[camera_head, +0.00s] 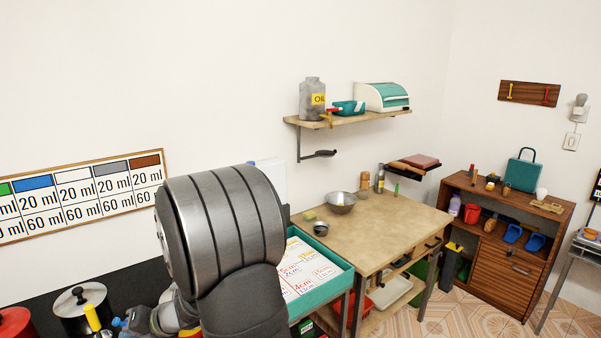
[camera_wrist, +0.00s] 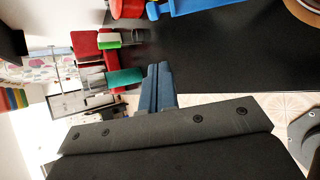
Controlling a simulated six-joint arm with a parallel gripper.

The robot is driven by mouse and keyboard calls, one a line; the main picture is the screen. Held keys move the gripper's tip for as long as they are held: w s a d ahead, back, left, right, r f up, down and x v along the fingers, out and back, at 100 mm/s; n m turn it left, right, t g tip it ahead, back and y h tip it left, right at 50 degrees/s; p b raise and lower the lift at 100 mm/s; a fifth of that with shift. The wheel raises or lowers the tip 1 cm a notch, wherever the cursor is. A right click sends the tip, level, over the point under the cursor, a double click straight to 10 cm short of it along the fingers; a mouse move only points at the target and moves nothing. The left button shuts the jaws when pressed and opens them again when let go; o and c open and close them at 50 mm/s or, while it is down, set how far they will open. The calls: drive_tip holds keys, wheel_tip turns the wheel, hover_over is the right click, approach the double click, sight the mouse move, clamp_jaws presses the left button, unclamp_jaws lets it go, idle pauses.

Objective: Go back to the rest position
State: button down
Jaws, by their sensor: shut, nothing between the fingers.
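My gripper (camera_wrist: 158,72) shows in the wrist view as two dark blue-grey fingers pressed together, with nothing between them. It points over or beside a black surface (camera_wrist: 225,65) and does not visibly touch anything. In the head view my large grey arm link fills the lower middle. I cannot make out my gripper there.
A black counter (camera_head: 140,277) holds a lidded pot (camera_head: 84,308) and a red pot (camera_head: 16,322). Right of my arm are a teal tray (camera_head: 337,272) and a wooden table (camera_head: 395,222). A shelf (camera_head: 350,119) hangs above. A brown cabinet (camera_head: 510,275) stands farther right.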

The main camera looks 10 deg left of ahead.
drive_tip(key=a, duration=0.1)
drive_tip(key=w+a, duration=0.1)
drive_tip(key=a, duration=0.2)
drive_tip(key=shift+w+f, duration=0.15)
drive_tip(key=shift+f, duration=0.25)
drive_tip(key=s+d+r, duration=0.1)
drive_tip(key=s+d, duration=0.1)
drive_tip(key=d, duration=0.4)
drive_tip(key=w+a+f, duration=0.2)
drive_tip(key=a, duration=0.5)
drive_tip(key=shift+w+a+f, duration=0.35)
drive_tip(key=shift+f, duration=0.05)
drive_tip(key=shift+s, duration=0.1)
